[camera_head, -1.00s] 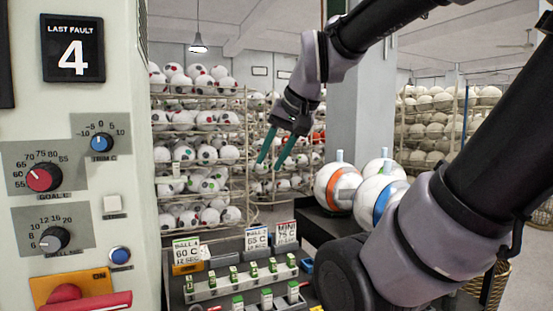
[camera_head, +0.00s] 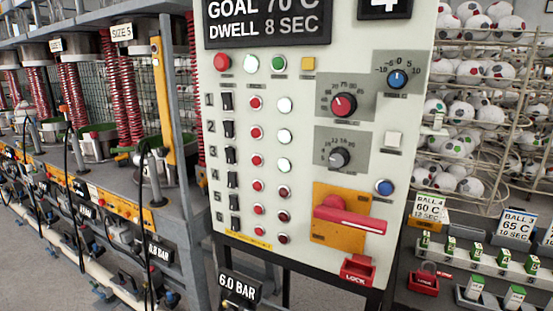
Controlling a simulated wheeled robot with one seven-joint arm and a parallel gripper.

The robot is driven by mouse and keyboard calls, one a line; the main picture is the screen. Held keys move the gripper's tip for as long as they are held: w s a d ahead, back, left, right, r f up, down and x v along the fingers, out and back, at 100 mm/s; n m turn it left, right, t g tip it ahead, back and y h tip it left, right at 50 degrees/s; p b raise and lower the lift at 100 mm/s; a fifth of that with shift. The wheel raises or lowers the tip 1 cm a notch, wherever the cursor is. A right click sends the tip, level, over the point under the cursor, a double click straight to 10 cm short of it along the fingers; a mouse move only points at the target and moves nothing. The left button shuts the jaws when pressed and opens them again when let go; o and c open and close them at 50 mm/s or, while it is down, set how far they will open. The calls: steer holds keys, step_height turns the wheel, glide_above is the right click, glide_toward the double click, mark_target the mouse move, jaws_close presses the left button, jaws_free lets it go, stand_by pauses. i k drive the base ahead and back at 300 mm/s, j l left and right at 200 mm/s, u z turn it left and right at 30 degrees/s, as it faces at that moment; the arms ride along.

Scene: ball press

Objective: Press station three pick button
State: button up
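The control panel (camera_head: 300,80) stands upright in the middle of the head view, with numbered rows down its left side. Row three has a black rocker switch (camera_head: 231,156), a small red button (camera_head: 257,160) and a brightly lit white round lamp or button (camera_head: 284,164). The lettering is too small to tell which of these is the pick button. My gripper is not in view, and nothing covers row three.
A press rack with red springs (camera_head: 72,95) stands at the left. An orange plate with a red handle (camera_head: 347,216) and a red lock block (camera_head: 357,268) sit low on the panel. Ball shelves (camera_head: 470,110) and a bench with labelled cards (camera_head: 430,208) are at the right.

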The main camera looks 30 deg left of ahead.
mark_target(257, 160)
steer(key=k+u, duration=0.1)
steer(key=u, duration=1)
steer(key=i+l+u, duration=0.1)
steer(key=u, duration=0.45)
